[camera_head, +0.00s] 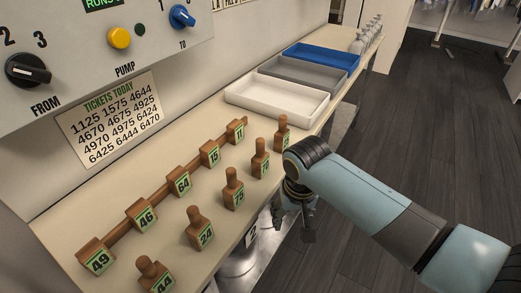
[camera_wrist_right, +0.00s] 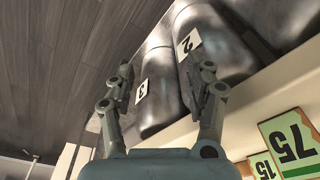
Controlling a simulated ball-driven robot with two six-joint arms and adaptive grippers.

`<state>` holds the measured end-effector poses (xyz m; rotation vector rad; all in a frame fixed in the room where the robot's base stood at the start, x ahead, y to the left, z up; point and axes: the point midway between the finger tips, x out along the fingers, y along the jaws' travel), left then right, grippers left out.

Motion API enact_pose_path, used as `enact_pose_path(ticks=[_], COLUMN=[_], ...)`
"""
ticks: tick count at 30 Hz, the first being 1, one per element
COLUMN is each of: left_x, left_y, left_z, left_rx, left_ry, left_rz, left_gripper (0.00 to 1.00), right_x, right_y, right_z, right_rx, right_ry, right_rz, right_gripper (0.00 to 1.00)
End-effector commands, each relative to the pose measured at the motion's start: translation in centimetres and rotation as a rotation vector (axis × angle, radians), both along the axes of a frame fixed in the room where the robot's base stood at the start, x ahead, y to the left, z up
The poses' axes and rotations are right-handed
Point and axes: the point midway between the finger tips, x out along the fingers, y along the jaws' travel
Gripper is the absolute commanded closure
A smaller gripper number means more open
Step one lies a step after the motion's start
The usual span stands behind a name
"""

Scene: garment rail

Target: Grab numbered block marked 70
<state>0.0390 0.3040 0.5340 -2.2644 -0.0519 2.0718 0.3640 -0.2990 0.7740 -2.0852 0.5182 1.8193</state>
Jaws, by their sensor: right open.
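Several wooden stamp-like blocks with upright handles and green-edged number labels stand along the front of the shelf. Labels 44 (camera_head: 155,272), 24 (camera_head: 199,228) and 75 (camera_head: 234,188) are readable. The two farther ones, a block (camera_head: 260,158) and the farthest block (camera_head: 282,134), have labels too small to read surely, so I cannot tell which is 70. My right gripper (camera_head: 297,220) is open and empty, off the shelf's front edge beside these. In the right wrist view, its open fingers (camera_wrist_right: 158,82) have nothing between them; the 75 label (camera_wrist_right: 290,143) is at lower right.
A rail of blocks, including 64 (camera_head: 179,182), runs behind the front row. White (camera_head: 240,103), grey (camera_head: 270,72) and blue (camera_head: 340,62) trays stand farther along the shelf. Metal cylinders labelled 3 (camera_wrist_right: 158,107) and 2 (camera_wrist_right: 215,62) sit below the shelf edge. Floor at right is clear.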

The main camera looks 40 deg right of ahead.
Motion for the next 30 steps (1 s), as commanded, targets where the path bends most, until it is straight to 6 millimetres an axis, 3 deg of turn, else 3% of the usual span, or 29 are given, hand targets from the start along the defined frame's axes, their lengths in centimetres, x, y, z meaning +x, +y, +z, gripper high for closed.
enact_pose_path(ticks=[1,9,11,15,18,25,30], left_x=[0.0,-0.3,-0.3,-0.6,-0.4,0.2,0.2], left_y=[0.0,0.3,0.4,0.4,0.4,0.4,0.1], left_z=[0.8,2.7,2.5,2.7,2.9,2.8,2.7], left_rx=[0.001,0.003,0.004,0.005,0.005,0.004,0.001], left_ry=[0.000,0.002,0.003,0.007,0.003,-0.005,-0.005], left_rz=[0.000,-0.002,-0.001,-0.002,-0.001,-0.002,-0.001], left_gripper=[0.60,0.60,0.60,0.60,0.60,0.60,0.60], right_x=[0.8,2.9,4.4,7.3,9.1,12.8,13.6], right_y=[0.1,0.8,0.7,0.5,0.4,0.1,0.0], right_z=[2.6,13.8,13.8,15.6,17.1,18.5,17.3], right_rx=[0.004,0.022,0.034,0.056,0.071,0.093,0.097], right_ry=[-0.008,-0.021,-0.003,0.023,0.042,0.087,0.106], right_rz=[-0.020,-0.129,-0.197,-0.345,-0.442,-0.635,-0.689], right_gripper=[0.46,0.46,0.46,0.46,0.46,0.46,0.46])
